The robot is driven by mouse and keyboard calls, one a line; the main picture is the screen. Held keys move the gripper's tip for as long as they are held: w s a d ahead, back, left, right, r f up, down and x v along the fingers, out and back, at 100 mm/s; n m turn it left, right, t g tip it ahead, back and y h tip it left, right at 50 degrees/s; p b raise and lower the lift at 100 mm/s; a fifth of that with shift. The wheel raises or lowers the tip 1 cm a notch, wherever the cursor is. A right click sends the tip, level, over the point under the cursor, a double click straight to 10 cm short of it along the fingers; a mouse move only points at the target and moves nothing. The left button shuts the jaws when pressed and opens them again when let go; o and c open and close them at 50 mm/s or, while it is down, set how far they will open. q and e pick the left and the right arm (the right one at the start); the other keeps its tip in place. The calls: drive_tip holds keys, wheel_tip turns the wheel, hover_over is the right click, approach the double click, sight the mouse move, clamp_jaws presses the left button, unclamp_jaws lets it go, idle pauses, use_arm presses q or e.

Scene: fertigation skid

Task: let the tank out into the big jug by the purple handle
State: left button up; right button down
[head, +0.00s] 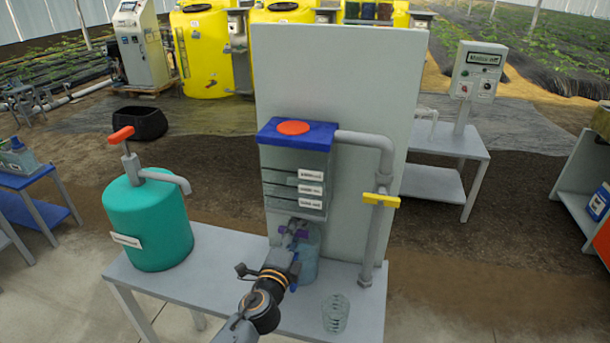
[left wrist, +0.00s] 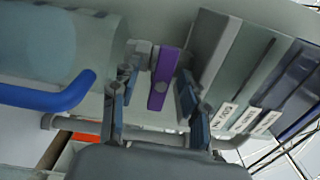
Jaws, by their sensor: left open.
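The tank (head: 293,180) is a grey box with a blue lid and several labels, fixed to an upright grey panel. Its purple handle (head: 299,226) sits low on the front and is partly hidden by my gripper. In the left wrist view the purple handle (left wrist: 164,76) lies between the two fingers. My left gripper (head: 290,242) is open, and its fingers (left wrist: 153,100) stand apart on either side of the handle; I cannot tell if they touch it. The bluish big jug (head: 308,262) stands below, partly behind my gripper; its blue handle (left wrist: 50,97) shows close by. My right gripper is not in view.
A yellow handle (head: 380,200) sits on the grey pipe at the right. A clear glass (head: 336,313) stands on the bench (head: 230,262) at the front right. A green tank (head: 148,222) with an orange lever stands at the left. The bench between is clear.

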use_arm(q)
drive_tip(key=p+v, duration=0.1)
drive_tip(key=v, duration=0.5)
drive_tip(key=shift+s, duration=0.3)
drive_tip(key=shift+a, duration=0.15)
